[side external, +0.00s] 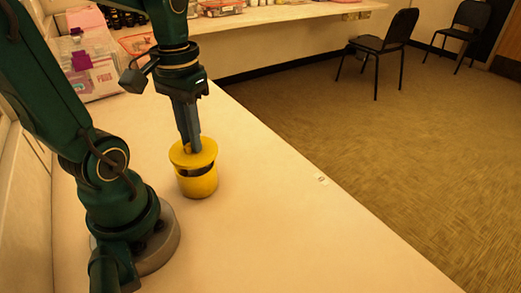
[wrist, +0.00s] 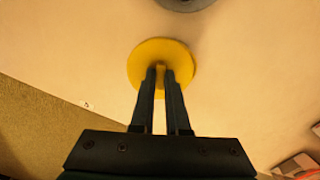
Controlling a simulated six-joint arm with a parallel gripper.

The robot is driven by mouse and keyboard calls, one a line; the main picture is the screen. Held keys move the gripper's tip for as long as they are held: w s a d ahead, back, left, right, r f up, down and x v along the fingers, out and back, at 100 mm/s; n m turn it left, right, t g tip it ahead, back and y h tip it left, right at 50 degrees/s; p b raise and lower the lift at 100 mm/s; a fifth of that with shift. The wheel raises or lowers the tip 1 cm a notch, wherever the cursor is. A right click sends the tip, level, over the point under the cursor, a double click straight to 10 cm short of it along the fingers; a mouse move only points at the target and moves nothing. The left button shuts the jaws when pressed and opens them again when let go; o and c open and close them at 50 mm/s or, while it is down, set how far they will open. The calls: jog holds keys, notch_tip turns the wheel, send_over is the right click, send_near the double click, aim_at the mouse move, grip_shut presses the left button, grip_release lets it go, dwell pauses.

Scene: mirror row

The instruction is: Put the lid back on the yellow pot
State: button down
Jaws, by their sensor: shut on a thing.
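The yellow pot (side external: 198,186) stands upright on the pale counter. The yellow lid (side external: 178,155), a flat round disc, is over the pot's mouth. A dark gap shows between the lid and the pot's front in the side view, so the lid looks slightly above the rim there. My gripper (side external: 192,147) points down and is shut on the lid's middle, where a small knob shows. In the wrist view the lid (wrist: 143,62) lies beyond my gripper (wrist: 161,70) and hides nearly all of the pot.
The counter (side external: 270,220) is clear around the pot, and its edge runs along the right side above a carpeted floor. Clear boxes (side external: 88,65) stand at the back left. Black chairs (side external: 385,45) are far off on the floor.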

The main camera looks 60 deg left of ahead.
jog(key=n, duration=0.4)
jog(key=shift+w+a+r+n, duration=0.15)
jog(key=shift+a+r+n, duration=0.15)
jog(key=shift+a+r, duration=0.1)
jog(key=n, duration=0.3)
jog(key=shift+w+a+r+n, duration=0.1)
jog(key=shift+a+r+n, duration=0.1)
jog(key=shift+a+n, duration=0.2)
jog(key=n, duration=0.2)
jog(key=shift+a+r+n, duration=0.25)
jog(key=shift+a+n, duration=0.55)
jog(key=shift+f, duration=3.1)
jog(key=shift+f, duration=0.2)
jog(key=shift+c, duration=1.8)
grip_release()
